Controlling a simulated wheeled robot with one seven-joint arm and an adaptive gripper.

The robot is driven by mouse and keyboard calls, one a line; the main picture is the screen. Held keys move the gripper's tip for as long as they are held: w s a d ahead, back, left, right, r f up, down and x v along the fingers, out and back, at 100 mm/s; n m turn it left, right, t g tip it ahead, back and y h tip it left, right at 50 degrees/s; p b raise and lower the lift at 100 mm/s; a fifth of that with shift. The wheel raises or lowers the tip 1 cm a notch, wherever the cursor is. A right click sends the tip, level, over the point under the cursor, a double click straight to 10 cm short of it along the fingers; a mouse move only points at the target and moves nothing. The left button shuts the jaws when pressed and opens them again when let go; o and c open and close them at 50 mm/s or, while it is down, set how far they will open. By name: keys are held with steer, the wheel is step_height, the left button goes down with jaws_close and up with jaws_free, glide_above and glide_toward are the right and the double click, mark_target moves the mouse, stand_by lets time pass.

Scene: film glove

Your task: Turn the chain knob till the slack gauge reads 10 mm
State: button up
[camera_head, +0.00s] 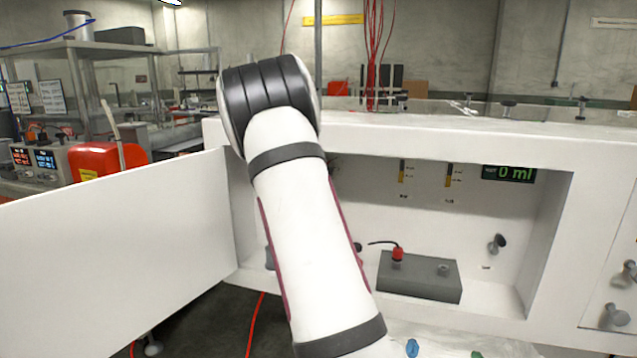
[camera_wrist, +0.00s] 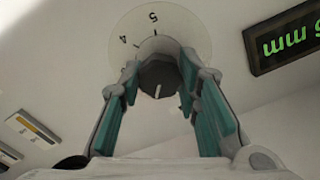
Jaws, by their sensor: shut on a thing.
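In the wrist view the dark knob (camera_wrist: 158,78) sits in front of a round pale dial (camera_wrist: 172,22) marked with numbers, 4 and 5 among them. A light pointer line shows on the knob's face. My gripper (camera_wrist: 160,70) has its two teal-padded fingers closed on the knob's sides. A dark display with green characters (camera_wrist: 285,42), seen upside down, is right of the dial. It shows "mm", but its digits are cut off at the picture's edge. In the head view my arm hides the gripper, the knob and this display.
The open white cabinet (camera_head: 556,150) holds a grey block (camera_head: 420,281) with a red plug (camera_head: 397,254), a small wall knob (camera_head: 496,243) and a display reading 0 ml (camera_head: 510,173). An open white door (camera_head: 115,240) stands at left. A red container (camera_head: 105,160) is behind it.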

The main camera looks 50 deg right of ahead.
steer(key=m+b, duration=0.2)
steer(key=b, duration=0.1)
steer(key=m+b, duration=0.2)
steer(key=b, duration=0.1)
steer(key=m+b, duration=0.2)
steer(key=b, duration=0.1)
steer(key=shift+s+f, duration=0.1)
steer(key=shift+f, duration=0.2)
steer(key=m+b, duration=0.5)
steer(key=b, duration=0.1)
steer(key=shift+m, duration=0.4)
steer(key=shift+r+b, duration=0.1)
steer(key=shift+b, duration=0.25)
steer(key=o, duration=1.2)
steer(key=shift+a+r, duration=0.1)
steer(key=v, duration=1.1)
steer(key=shift+s+a, duration=0.2)
steer(key=shift+a, duration=0.15)
